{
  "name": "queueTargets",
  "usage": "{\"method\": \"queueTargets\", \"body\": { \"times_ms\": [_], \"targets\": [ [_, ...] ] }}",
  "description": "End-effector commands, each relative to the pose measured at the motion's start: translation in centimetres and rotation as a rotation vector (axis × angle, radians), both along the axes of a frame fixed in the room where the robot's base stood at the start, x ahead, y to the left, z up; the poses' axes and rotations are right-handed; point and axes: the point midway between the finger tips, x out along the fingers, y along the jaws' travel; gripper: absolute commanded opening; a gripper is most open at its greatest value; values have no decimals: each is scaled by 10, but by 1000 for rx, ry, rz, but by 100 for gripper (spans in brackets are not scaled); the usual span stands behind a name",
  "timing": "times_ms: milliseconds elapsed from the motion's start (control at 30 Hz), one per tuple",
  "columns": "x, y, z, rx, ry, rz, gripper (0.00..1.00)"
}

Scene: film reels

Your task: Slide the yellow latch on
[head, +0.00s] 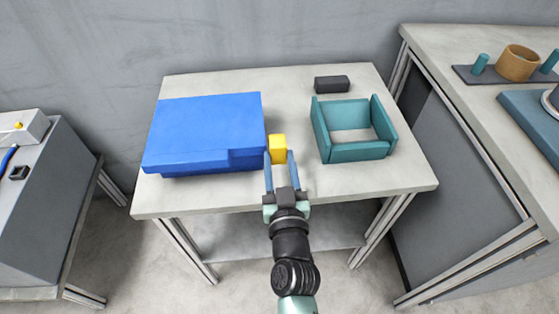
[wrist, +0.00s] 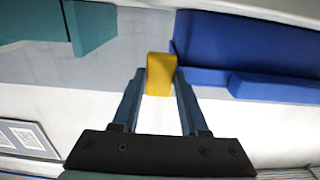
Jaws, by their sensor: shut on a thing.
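The yellow latch (head: 277,146) is a small block at the right side of the blue box (head: 205,125) on the table. My gripper (head: 279,157) reaches in from the front edge of the table, with its two blue fingers around the yellow latch. In the wrist view, the yellow latch (wrist: 160,72) sits between the fingertips (wrist: 160,78), and my gripper is shut on it. The blue box shows at the upper right of the wrist view (wrist: 250,45). Whether the latch touches the blue box cannot be told.
A teal open-topped frame (head: 355,149) stands right of the latch, with a gap between. A small black block (head: 332,83) lies behind it. The pale table top (head: 225,194) is bare along the front. Other benches stand at the left and right.

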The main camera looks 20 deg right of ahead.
Motion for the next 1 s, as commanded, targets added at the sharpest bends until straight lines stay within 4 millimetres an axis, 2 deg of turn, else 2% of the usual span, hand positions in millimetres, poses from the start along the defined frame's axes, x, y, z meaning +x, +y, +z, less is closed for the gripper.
{"method": "queueTargets", "body": {
  "times_ms": [33,100,1000],
  "targets": [
    [0,0,0,0,0,0,13],
    [0,0,0,0,0,0,0],
    [0,0,0,0,0,0,0]
  ]
}}
